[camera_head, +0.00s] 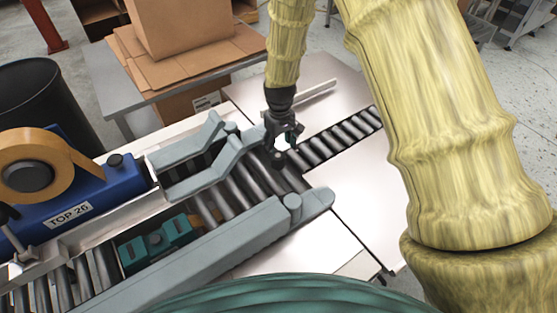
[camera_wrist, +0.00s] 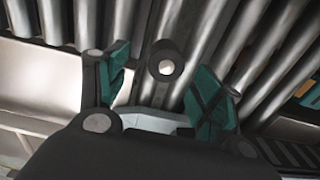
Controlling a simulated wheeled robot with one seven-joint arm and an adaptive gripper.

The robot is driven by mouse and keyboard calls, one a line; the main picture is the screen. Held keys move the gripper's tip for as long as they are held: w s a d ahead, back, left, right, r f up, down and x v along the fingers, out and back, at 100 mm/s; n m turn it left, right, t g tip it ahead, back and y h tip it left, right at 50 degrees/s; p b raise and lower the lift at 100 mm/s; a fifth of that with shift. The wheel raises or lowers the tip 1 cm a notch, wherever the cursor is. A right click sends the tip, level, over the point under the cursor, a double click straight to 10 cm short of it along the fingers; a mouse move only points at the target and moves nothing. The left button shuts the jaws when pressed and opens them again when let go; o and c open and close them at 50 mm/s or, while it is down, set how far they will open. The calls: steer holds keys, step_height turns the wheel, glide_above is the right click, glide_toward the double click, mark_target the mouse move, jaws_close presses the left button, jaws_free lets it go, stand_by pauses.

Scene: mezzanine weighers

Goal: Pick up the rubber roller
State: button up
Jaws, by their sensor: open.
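A small dark round piece with a pale centre, apparently the rubber roller (camera_wrist: 166,53), shows between the fingers in the wrist view. In the head view a dark piece (camera_head: 278,159) sits just below the gripper at the conveyor's end, probably the same thing. My gripper (camera_head: 283,142) points down over that spot. In the wrist view my gripper (camera_wrist: 165,82) has its green-padded fingers spread on either side of the round piece, with gaps visible. Whether either finger touches it I cannot tell. The lower part of the piece is partly hidden.
Metal conveyor rollers (camera_head: 236,190) lie beneath, flanked by grey guide rails (camera_head: 215,255). A teal block (camera_head: 158,244) sits on the conveyor. A blue tape machine (camera_head: 85,200) stands left, and cardboard boxes (camera_head: 185,25) stand behind. Bare metal plate (camera_head: 345,170) lies to the right.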

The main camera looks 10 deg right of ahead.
mark_target(278, 155)
steer(key=shift+s+a+f+p, duration=0.15)
steer(key=shift+a+f+p, duration=0.05)
steer(key=shift+f, duration=0.9)
steer(key=shift+s+a+f+p, duration=0.1)
steer(key=shift+a+f+p, duration=0.1)
steer(key=shift+f, duration=0.85)
steer(key=shift+d+f, duration=0.1)
steer(key=shift+f, duration=0.55)
steer(key=c, duration=1.2)
